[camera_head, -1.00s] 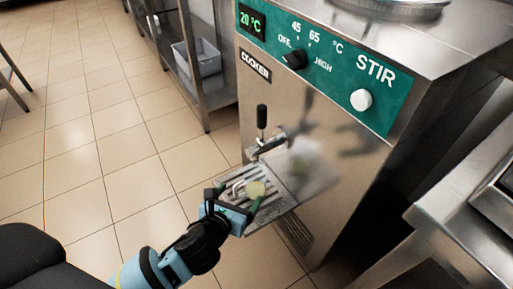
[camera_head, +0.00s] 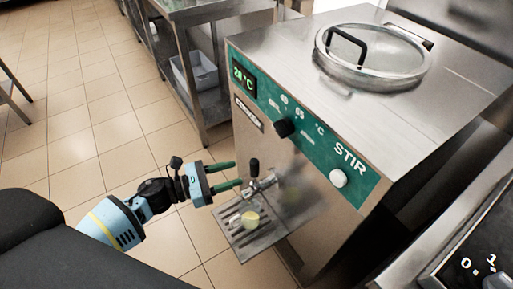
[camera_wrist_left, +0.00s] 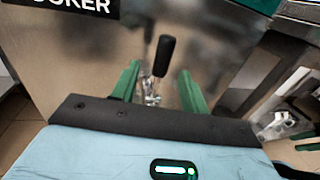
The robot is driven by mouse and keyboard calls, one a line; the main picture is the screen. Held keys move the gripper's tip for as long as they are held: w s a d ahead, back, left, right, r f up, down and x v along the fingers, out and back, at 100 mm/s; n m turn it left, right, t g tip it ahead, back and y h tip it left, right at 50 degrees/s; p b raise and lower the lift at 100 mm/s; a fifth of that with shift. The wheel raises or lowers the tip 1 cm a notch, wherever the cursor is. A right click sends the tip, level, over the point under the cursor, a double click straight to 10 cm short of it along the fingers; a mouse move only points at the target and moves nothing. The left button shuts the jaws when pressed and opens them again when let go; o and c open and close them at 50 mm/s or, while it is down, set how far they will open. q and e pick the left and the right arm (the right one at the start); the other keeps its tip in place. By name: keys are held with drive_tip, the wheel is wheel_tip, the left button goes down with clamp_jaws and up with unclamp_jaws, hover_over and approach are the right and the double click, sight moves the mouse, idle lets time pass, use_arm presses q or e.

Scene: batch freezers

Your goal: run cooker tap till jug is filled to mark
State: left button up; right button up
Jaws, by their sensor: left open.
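The cooker's tap (camera_head: 262,184) sticks out of the steel front, with its black handle (camera_head: 254,166) standing upright. In the left wrist view the handle (camera_wrist_left: 164,56) shows between my two green fingers, apart from both. A small jug with a pale yellow look (camera_head: 251,219) stands on the slotted drip tray (camera_head: 265,238) below the tap. Its mark and level are too small to read, and I see no clear stream. My left gripper (camera_head: 238,174) is open and empty, just left of the tap, pointing at it.
The cooker panel (camera_head: 300,125) has a black knob (camera_head: 284,127), a white STIR button (camera_head: 338,178) and a 20 °C display (camera_head: 243,80). A lidded opening (camera_head: 372,55) is on top. A steel shelf (camera_head: 190,65) stands behind left. A scale display (camera_head: 478,264) is at lower right.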

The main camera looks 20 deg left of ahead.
sight(255, 166)
use_arm(q)
drive_tip(key=shift+m+g+h, duration=0.3)
drive_tip(key=shift+g, duration=0.1)
drive_tip(key=shift+r+p+x, duration=0.2)
drive_tip(key=shift+p+x, duration=0.15)
drive_tip(key=shift+x, duration=1.5)
drive_tip(key=shift+r+p+x, duration=0.2)
drive_tip(key=shift+p+x, duration=0.15)
drive_tip(key=shift+x, duration=1.45)
drive_tip(key=shift+c, duration=0.5)
clamp_jaws()
